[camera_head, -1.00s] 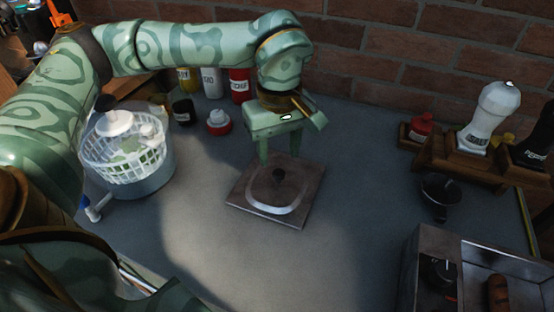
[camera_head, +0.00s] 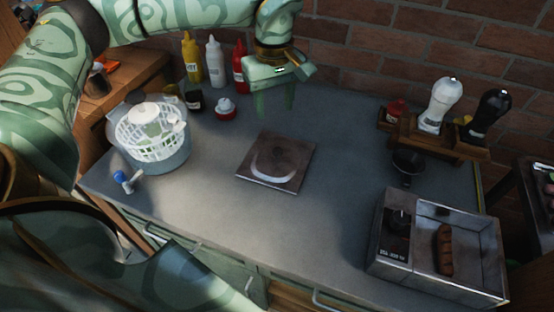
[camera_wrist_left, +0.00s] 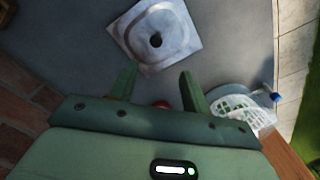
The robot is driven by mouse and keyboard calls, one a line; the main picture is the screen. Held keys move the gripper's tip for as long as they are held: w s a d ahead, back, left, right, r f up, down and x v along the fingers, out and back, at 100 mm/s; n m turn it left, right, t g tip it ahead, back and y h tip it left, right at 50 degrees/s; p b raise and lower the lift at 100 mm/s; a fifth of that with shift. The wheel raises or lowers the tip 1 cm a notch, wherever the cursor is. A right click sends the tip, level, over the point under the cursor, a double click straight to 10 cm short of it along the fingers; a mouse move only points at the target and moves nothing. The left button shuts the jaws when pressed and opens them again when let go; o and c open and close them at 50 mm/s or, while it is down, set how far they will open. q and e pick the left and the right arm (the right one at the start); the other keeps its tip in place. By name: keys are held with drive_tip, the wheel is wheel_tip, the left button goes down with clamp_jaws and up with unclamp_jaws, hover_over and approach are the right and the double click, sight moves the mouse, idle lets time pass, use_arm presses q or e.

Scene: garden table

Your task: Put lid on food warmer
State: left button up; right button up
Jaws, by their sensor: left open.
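The lid (camera_head: 293,152) is a flat square metal plate with a round raised part and a dark knob. It lies on the grey counter, and it also shows in the left wrist view (camera_wrist_left: 175,35). The food warmer (camera_head: 396,248) is a metal box at the lower right with a dial; its open tray holds a brown sausage (camera_head: 445,250). My left gripper (camera_head: 276,112) is open and empty, on the wall side of the lid and apart from it. In the left wrist view its fingers (camera_wrist_left: 158,75) point towards the lid. My right gripper is not in view.
A salad spinner (camera_head: 155,155) stands left. Sauce bottles (camera_head: 214,62) and a red-and-white container (camera_head: 225,108) stand behind it. A wooden rack (camera_head: 432,140) with grinders and a dark cup (camera_head: 407,165) are at the right. The counter between lid and warmer is clear.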

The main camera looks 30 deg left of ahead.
use_arm(q)
drive_tip(key=b, duration=0.2)
hover_over(278, 150)
drive_tip(key=f, duration=0.8)
drive_tip(key=shift+s+a, duration=0.15)
drive_tip(key=shift+s, duration=0.25)
drive_tip(key=shift+w+a+f, duration=0.1)
drive_tip(key=shift+w+f, duration=0.05)
drive_tip(key=shift+f, duration=0.8)
drive_tip(key=f, duration=0.1)
drive_tip(key=f+b, duration=0.1)
drive_tip(key=f, duration=0.2)
drive_tip(key=shift+w+d+f+b, duration=0.2)
drive_tip(key=shift+w+b, duration=0.1)
drive_tip(key=shift+b, duration=0.1)
drive_tip(key=shift+r, duration=0.15)
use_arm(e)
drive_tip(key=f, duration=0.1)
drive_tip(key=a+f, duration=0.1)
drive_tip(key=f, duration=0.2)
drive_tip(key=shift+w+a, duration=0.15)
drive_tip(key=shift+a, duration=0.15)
use_arm(q)
clamp_jaws()
